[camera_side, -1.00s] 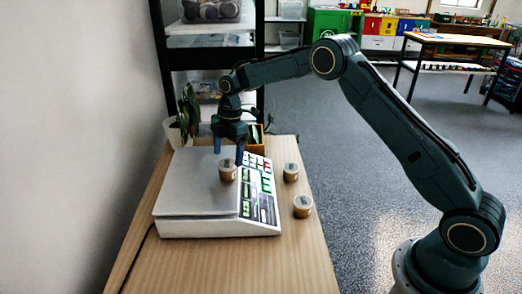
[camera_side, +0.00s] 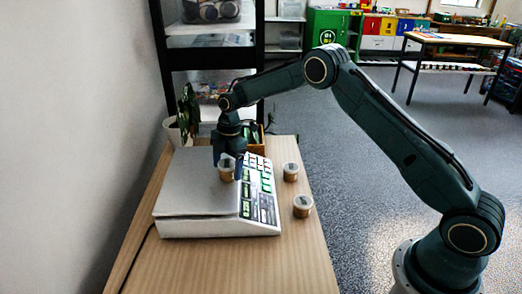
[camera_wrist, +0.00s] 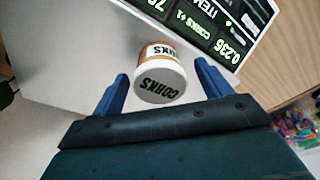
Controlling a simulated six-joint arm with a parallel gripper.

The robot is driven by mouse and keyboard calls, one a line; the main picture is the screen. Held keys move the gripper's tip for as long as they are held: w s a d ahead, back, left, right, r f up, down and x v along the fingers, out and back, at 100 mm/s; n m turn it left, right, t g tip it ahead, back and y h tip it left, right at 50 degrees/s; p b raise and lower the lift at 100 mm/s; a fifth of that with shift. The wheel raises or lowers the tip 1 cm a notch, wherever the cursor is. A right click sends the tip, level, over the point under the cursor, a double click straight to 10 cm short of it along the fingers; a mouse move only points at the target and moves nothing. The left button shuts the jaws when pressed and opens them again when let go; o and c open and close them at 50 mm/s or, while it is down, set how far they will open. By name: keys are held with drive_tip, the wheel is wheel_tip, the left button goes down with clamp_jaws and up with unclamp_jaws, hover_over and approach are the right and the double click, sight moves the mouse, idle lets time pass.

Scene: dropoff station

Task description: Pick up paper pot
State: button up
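A small brown paper pot (camera_side: 227,174) with a pale lid stands on the scale's plate. In the wrist view the pot (camera_wrist: 160,72) shows the word CORKS on its lid and side. My gripper (camera_side: 228,165) is low over the plate, right at this pot. In the wrist view its two blue fingers are spread, one on each side of the pot, with a visible gap to each. The pot looks upright and not gripped. Two similar pots stand on the table right of the scale, one farther back (camera_side: 291,172) and one nearer (camera_side: 302,206).
The white scale (camera_side: 190,226) has a key and display panel on its right; the wrist view shows the display reading CORKS x1 (camera_wrist: 188,18). A potted plant (camera_side: 186,115) and a small wooden box (camera_side: 258,134) stand behind it. The table's front (camera_side: 230,265) is clear.

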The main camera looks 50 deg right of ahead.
sight(227, 163)
drive_tip(key=c, duration=1.2)
drive_tip(key=shift+c, duration=0.2)
drive_tip(key=shift+r, duration=0.15)
drive_tip(key=shift+r, duration=4.9)
